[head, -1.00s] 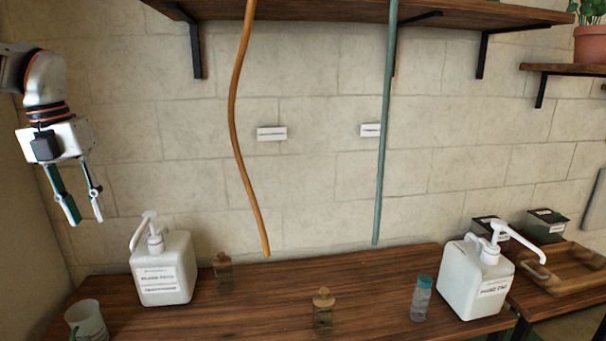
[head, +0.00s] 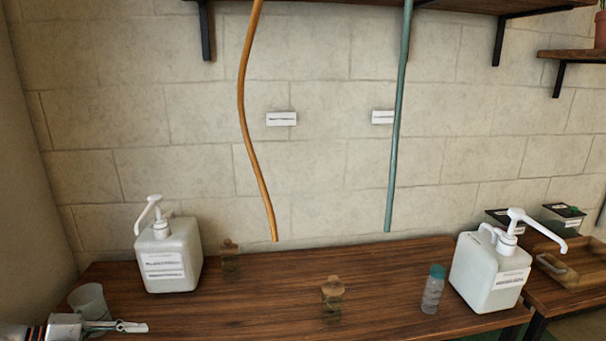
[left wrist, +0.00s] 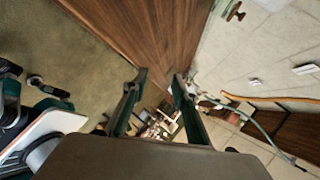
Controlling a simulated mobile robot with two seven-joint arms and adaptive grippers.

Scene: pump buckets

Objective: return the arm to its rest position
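My left gripper (head: 135,327) is low at the bottom left corner of the head view, pointing right, in front of the table's left end. In the left wrist view its two fingers (left wrist: 158,80) are spread with a gap between them and hold nothing. The left gripper overlaps the lower part of a translucent cup (head: 90,302) in the head view; I cannot tell whether they touch. My right gripper is not in the head view, and I cannot make it out in the left wrist view.
A white pump bucket (head: 170,262) stands at the table's left, another (head: 487,275) at its right. A small teal-capped bottle (head: 433,293) and two brown-topped jars (head: 331,300) stand between. Orange (head: 247,130) and teal (head: 395,130) hoses hang over the wooden table (head: 265,300).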

